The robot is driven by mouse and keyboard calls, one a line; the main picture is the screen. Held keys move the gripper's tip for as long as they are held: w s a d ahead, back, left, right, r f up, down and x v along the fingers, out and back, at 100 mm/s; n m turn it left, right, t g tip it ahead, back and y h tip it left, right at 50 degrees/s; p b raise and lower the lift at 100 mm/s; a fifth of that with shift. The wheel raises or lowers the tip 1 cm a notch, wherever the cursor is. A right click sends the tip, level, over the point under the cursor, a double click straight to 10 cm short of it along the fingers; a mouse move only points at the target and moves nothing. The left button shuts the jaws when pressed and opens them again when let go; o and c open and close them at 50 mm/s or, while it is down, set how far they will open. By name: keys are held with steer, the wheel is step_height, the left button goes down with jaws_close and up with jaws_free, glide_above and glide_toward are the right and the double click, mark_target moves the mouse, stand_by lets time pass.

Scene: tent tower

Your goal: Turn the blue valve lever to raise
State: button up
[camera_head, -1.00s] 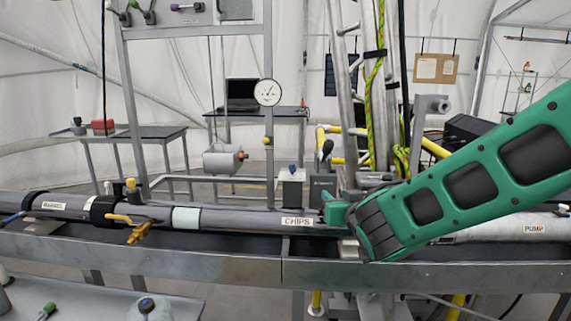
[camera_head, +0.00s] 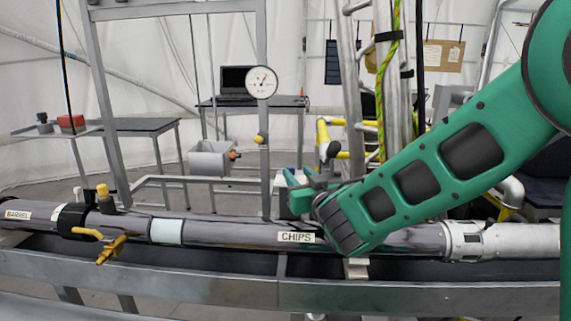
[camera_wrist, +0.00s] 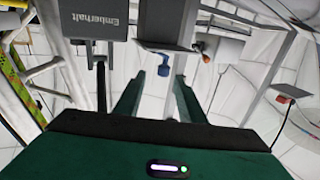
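My gripper (camera_head: 300,183) is at the middle of the head view, just above the pipe's CHIPS label. In the wrist view the two green fingers (camera_wrist: 158,92) are apart, with nothing held between them. A small blue lever or knob (camera_wrist: 164,70) shows in the wrist view just beyond the gap between the fingertips, joined to a grey block (camera_wrist: 168,46). Whether a finger touches it I cannot tell. In the head view the blue part is not clearly seen behind my gripper.
A long pipe (camera_head: 235,232) lies in a metal trough (camera_head: 200,270) below my gripper. A dial gauge (camera_head: 261,82) stands on a post behind. A dark box marked Emberhalt (camera_wrist: 92,18) is close to the fingers in the wrist view. Yellow handles (camera_head: 108,246) are at left.

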steer(key=x, duration=0.9)
steer(key=shift+w+a, duration=0.15)
steer(key=shift+a, duration=0.2)
steer(key=shift+c, duration=0.2)
jaws_close()
